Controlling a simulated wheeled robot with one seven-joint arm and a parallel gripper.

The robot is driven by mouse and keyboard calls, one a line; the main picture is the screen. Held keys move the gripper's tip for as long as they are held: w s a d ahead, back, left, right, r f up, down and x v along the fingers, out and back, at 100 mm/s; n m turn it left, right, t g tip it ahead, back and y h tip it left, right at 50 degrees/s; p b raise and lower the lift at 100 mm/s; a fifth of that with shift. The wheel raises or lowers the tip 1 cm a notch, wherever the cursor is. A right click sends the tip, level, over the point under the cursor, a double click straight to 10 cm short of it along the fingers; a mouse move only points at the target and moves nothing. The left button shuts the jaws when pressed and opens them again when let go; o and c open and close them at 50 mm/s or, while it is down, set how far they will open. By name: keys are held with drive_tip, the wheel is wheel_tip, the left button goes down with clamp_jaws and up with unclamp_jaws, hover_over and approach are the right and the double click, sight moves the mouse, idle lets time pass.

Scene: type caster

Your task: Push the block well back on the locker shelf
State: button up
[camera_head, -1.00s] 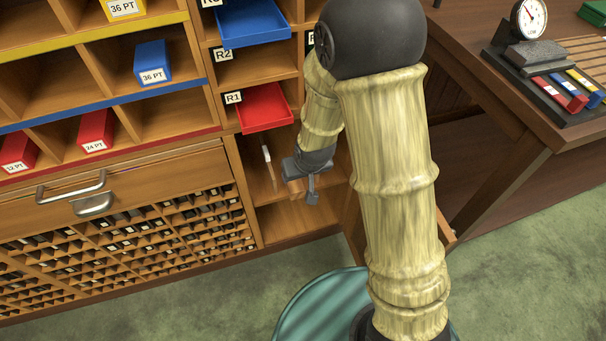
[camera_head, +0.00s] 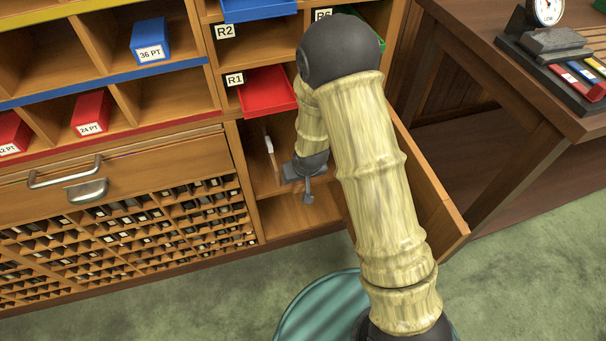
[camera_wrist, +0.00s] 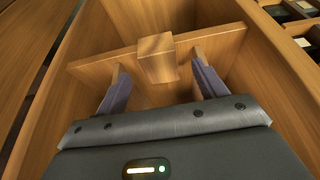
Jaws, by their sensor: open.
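A small wooden block (camera_wrist: 158,66) shows in the wrist view at the front of the locker shelf (camera_wrist: 225,42), a thin wooden board crossing the locker. My gripper (camera_wrist: 156,68) is open, with one dark finger on each side of the block and gaps visible between them. Whether the block touches the gripper's palm side is not clear. In the head view my gripper (camera_head: 302,182) is at the open locker, in front of its shelf (camera_head: 264,183). The block is hidden there behind my gripper and arm.
The locker door (camera_head: 425,185) stands open to the right of my arm. A red tray (camera_head: 267,92) sits just above the locker. The type case (camera_head: 125,235) is to the left. A bench (camera_head: 530,105) with a gauge stands at the right.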

drive_tip(key=b+x, duration=0.1)
drive_tip(key=x, duration=0.4)
drive_tip(key=shift+w, duration=0.1)
drive_tip(key=c, duration=1.1)
drive_tip(key=shift+w, duration=0.15)
